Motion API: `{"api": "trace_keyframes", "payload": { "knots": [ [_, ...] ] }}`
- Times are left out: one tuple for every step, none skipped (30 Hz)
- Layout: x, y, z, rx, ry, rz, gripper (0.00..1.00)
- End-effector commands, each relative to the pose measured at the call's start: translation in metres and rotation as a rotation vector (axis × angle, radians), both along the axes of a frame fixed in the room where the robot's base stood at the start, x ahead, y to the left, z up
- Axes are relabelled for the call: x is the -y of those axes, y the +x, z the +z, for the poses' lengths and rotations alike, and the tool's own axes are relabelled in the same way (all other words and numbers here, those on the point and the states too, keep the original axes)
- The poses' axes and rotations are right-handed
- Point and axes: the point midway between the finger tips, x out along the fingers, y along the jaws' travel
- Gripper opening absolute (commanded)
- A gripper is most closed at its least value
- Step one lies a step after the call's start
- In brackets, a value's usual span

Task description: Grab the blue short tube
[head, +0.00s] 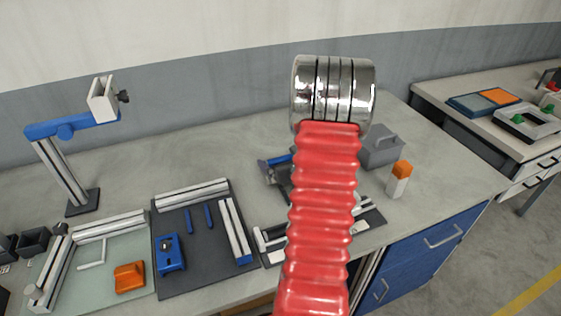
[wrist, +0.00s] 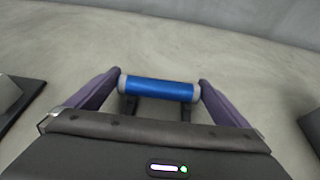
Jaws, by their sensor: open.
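The blue short tube (wrist: 159,88) has pale silver ends and lies level in the wrist view. Two dark uprights show just below it. My gripper (wrist: 160,78) is open, with one purple finger beside each end of the tube. The tube spans most of the gap between the fingers; I cannot tell whether its ends touch them. In the head view my red ribbed arm hides most of this spot, and the tube cannot be made out clearly there.
A grey box (head: 381,150) and an orange-topped white bottle (head: 398,180) stand right of my arm. A dark mat (head: 196,272) with metal bars, a blue block (head: 170,252) and thin blue rods lies left. A blue lamp-like stand (head: 62,170) is further left. The rear worktop is clear.

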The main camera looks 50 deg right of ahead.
Motion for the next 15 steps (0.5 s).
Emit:
{"api": "trace_keyframes", "payload": {
  "knots": [
    [0.0003,0.0004,-0.0001,0.000,0.000,0.000,1.00],
    [0.0004,0.0003,-0.0001,0.000,0.000,0.000,1.00],
    [0.0003,0.0002,0.0000,0.000,0.000,-0.001,1.00],
    [0.0004,0.0000,0.0000,0.000,0.000,-0.001,1.00],
    [0.0003,0.0001,0.0000,0.000,0.000,-0.001,1.00],
    [0.0003,-0.0001,0.0000,0.000,0.000,-0.001,1.00],
    [0.0003,-0.0001,0.0000,0.000,0.000,-0.001,1.00],
    [0.0003,-0.0001,0.0000,0.000,0.000,-0.001,1.00],
    [0.0003,-0.0001,0.0000,0.000,0.000,-0.001,1.00],
    [0.0002,-0.0002,-0.0001,0.000,0.000,-0.001,1.00],
    [0.0002,-0.0002,-0.0001,0.000,0.000,-0.001,1.00],
    [0.0003,-0.0003,-0.0001,0.000,0.000,-0.001,1.00],
    [0.0003,-0.0003,-0.0001,0.000,0.000,-0.001,1.00],
    [0.0003,-0.0003,-0.0001,0.000,0.000,-0.001,1.00],
    [0.0003,-0.0003,-0.0001,0.000,0.000,-0.001,1.00]
  ]
}}
